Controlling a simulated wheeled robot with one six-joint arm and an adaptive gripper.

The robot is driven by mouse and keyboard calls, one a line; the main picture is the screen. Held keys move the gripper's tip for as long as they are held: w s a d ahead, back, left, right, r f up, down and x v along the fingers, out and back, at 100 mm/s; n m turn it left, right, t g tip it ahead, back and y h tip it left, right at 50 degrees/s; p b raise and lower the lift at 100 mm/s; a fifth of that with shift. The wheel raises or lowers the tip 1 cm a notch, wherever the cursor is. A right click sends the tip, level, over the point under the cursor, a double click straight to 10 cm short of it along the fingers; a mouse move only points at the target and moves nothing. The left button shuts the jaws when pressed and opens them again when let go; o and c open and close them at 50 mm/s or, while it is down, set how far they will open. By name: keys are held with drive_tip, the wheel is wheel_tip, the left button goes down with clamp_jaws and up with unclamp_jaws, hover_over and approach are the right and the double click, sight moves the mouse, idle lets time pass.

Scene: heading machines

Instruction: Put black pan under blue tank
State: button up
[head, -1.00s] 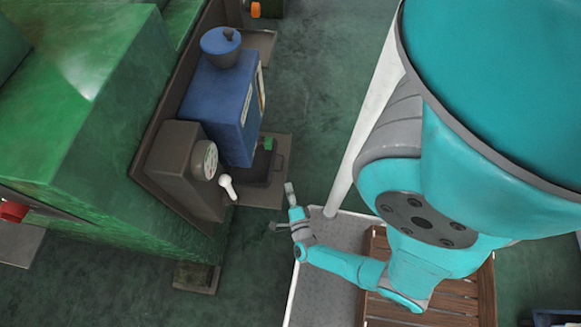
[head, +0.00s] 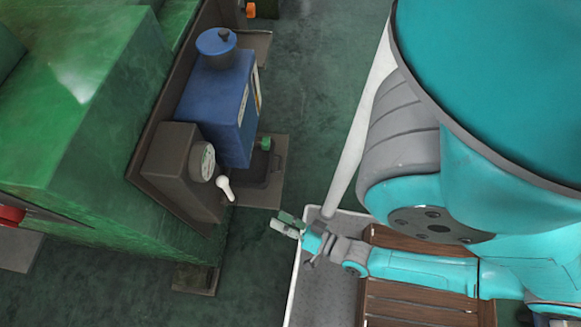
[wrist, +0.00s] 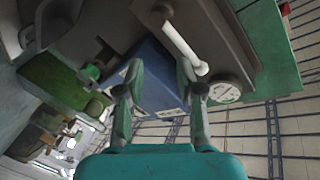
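The blue tank (head: 215,105) with its round blue cap is mounted on the side of the green machine. A dark square pan shape (head: 254,174) lies low beside and below the tank, beneath a green tap (head: 265,143); the tank hides part of it. My gripper (head: 282,226) is down and right of the pan in the head view, apart from it. In the wrist view, my gripper (wrist: 158,72) has its two fingers spread with nothing held between them. The blue tank (wrist: 152,82) shows beyond the fingers.
A grey box with a round gauge (head: 203,162) and a white lever (head: 225,187) stands beside the tank. A grey tray with a white rim (head: 326,255) and a brown slatted wooden surface (head: 400,300) are below my arm. Green floor is free right of the tank.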

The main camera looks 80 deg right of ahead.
drive_tip(key=s+a+r+n+y, duration=0.1)
drive_tip(key=a+r+n+y, duration=0.1)
drive_tip(key=r+n, duration=0.3)
drive_tip(key=s+a+r+n+g+y, duration=0.1)
drive_tip(key=r+n, duration=0.5)
drive_tip(key=r, duration=0.6)
drive_tip(key=s+a+y, duration=0.1)
drive_tip(key=a+y, duration=0.1)
drive_tip(key=a, duration=0.1)
drive_tip(key=shift+r+n, duration=0.3)
drive_tip(key=shift+s+d, duration=0.1)
drive_tip(key=shift+s, duration=0.05)
